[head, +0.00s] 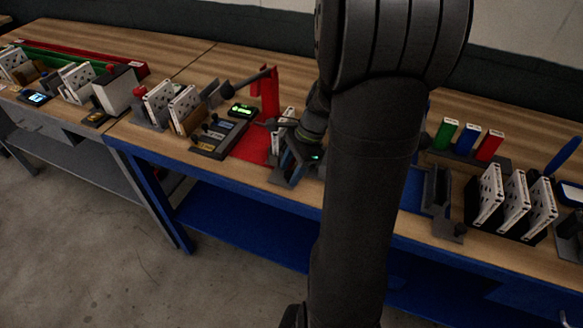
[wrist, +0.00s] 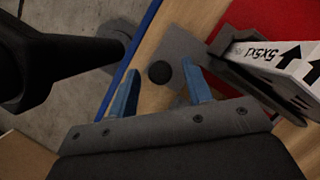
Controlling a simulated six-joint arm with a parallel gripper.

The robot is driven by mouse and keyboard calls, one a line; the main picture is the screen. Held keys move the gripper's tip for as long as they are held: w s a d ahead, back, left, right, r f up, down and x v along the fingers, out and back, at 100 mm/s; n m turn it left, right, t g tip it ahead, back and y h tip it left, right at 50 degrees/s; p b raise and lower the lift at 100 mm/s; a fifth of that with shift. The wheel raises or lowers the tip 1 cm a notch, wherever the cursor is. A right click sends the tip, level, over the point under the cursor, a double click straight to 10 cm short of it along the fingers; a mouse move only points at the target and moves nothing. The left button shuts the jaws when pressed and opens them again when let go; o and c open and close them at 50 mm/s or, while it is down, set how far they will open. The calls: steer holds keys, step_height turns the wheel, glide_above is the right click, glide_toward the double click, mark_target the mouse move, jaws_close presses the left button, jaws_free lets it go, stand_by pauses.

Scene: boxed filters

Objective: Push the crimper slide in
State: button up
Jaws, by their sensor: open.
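The likely crimper slide is a grey plate (wrist: 178,48) with a round black knob (wrist: 159,73), seen in the wrist view. My gripper (wrist: 161,67) is open, its two blue fingers apart, and the knob shows between them. I cannot tell whether the fingers are level with the knob or above it. A white box with black arrows (wrist: 275,55) stands in a grey holder beside the right finger. In the head view my gripper (head: 291,166) is at the bench's front edge, beside the red mat (head: 252,146); it hides the knob there.
On the bench, a red lever press (head: 266,92) and a grey control panel (head: 216,138) stand left of my gripper. White boxes in a rack (head: 516,200) and coloured blocks (head: 467,138) stand at right. My arm hides the middle of the bench.

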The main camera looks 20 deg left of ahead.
jaws_close()
steer(key=shift+a, duration=5.2)
steer(key=shift+c, duration=0.5)
jaws_free()
steer(key=shift+a, duration=0.15)
steer(key=shift+o, duration=0.5)
steer(key=shift+r, duration=0.1)
